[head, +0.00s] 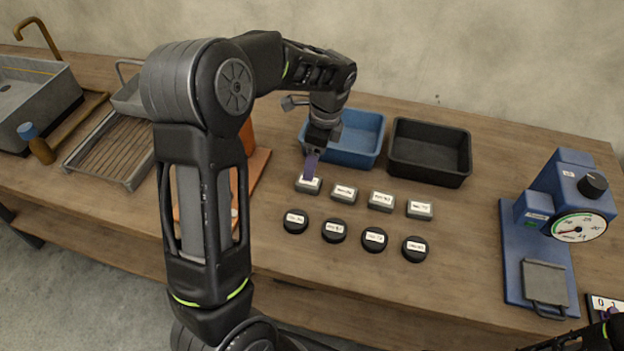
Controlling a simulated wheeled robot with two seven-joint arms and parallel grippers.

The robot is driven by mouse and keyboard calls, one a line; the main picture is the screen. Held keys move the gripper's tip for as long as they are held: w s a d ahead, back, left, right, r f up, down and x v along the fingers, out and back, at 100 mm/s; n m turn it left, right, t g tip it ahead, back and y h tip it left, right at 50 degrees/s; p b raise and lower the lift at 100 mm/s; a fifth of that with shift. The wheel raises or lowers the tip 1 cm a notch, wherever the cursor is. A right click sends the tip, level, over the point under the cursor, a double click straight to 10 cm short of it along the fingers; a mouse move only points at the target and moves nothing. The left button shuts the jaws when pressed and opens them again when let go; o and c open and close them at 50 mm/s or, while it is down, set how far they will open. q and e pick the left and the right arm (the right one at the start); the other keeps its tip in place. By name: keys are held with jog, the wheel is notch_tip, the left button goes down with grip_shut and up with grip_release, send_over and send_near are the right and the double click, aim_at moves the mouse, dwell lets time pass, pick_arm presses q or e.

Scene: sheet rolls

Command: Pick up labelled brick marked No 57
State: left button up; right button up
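Several grey bricks with white labels lie in a row on the table: the leftmost brick (308,185), a second brick (343,195), a third brick (381,202) and the rightmost brick (420,211). Their print is too small to read surely, so I cannot tell which is No 57. My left gripper (310,170) points down at the leftmost brick, its purple fingers overlapping the brick's top in the picture. The fingers look edge-on, so I cannot tell whether they are open or shut. My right gripper (608,315) shows only partly at the lower right corner.
Several black labelled discs (334,231) lie in front of the bricks. A blue bin (368,160) and a black bin (430,175) stand behind them. A blue scale (525,270) with a dial is at right. A rack (112,150) and a sink (40,100) are at left.

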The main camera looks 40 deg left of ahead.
aim_at(309, 184)
pick_arm(q)
jog(key=shift+f, duration=0.15)
jog(key=shift+a+f, duration=0.2)
jog(key=shift+f, duration=1)
jog(key=shift+f+p, duration=0.3)
jog(key=shift+p, duration=0.05)
jog(key=f, duration=0.2)
jog(key=a+f+p, duration=0.1)
jog(key=f, duration=0.1)
jog(key=shift+s+f, duration=0.1)
jog(key=shift+f, duration=0.15)
jog(key=shift+d, duration=0.1)
jog(key=shift+c, duration=0.4)
grip_shut()
jog(key=shift+r, duration=0.1)
